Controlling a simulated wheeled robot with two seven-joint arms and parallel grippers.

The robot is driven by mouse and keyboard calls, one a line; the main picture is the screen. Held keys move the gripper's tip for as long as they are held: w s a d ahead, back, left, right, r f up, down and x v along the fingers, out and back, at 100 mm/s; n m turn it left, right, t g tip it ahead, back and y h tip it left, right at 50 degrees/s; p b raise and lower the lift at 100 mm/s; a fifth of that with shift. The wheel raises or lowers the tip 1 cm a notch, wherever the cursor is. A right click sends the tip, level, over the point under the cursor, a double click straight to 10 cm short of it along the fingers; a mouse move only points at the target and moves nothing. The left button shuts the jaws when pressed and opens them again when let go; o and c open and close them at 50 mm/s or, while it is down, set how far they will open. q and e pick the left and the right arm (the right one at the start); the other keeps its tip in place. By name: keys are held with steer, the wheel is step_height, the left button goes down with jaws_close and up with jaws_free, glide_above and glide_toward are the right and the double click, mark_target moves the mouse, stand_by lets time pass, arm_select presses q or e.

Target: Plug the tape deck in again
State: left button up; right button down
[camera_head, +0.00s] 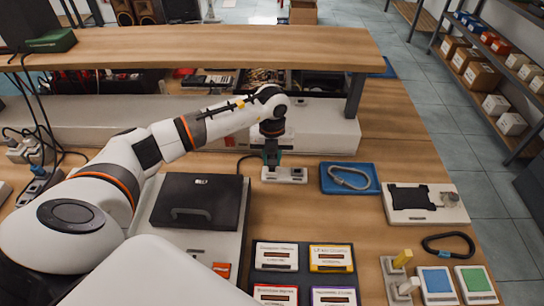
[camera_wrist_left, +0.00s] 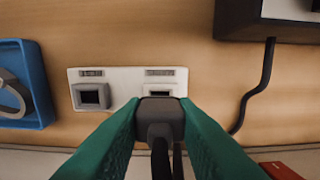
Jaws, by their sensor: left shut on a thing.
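The tape deck (camera_head: 198,203), a black unit with a handle on a pale base, lies left of centre; its corner shows in the left wrist view (camera_wrist_left: 290,20). A black cable (camera_wrist_left: 265,75) runs from its edge. A white socket panel (camera_head: 284,175) with two sockets lies behind it. My left gripper (camera_head: 271,152) points down over the panel's left end. In the wrist view its green fingers (camera_wrist_left: 160,125) are shut on a dark plug (camera_wrist_left: 163,107). The plug overlaps the right socket (camera_wrist_left: 159,93); I cannot tell how deep it sits. The other socket (camera_wrist_left: 91,96) is empty. My right gripper is out of view.
A blue tray (camera_head: 324,187) with a grey cable loop is right of the panel. A raised shelf (camera_head: 200,47) spans behind my arm. Labelled cases (camera_head: 331,257) and coloured blocks (camera_head: 437,280) lie in front. Some wood between panel and cases is clear.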

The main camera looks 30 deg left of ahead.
arm_select(q)
steer(key=shift+f, duration=0.35)
stand_by(0.5)
steer(key=shift+f+b, duration=0.3)
steer(key=shift+b, duration=0.15)
steer(key=shift+f+b, duration=0.3)
steer(key=shift+f, duration=0.05)
stand_by(1.9)
steer(key=o, duration=1)
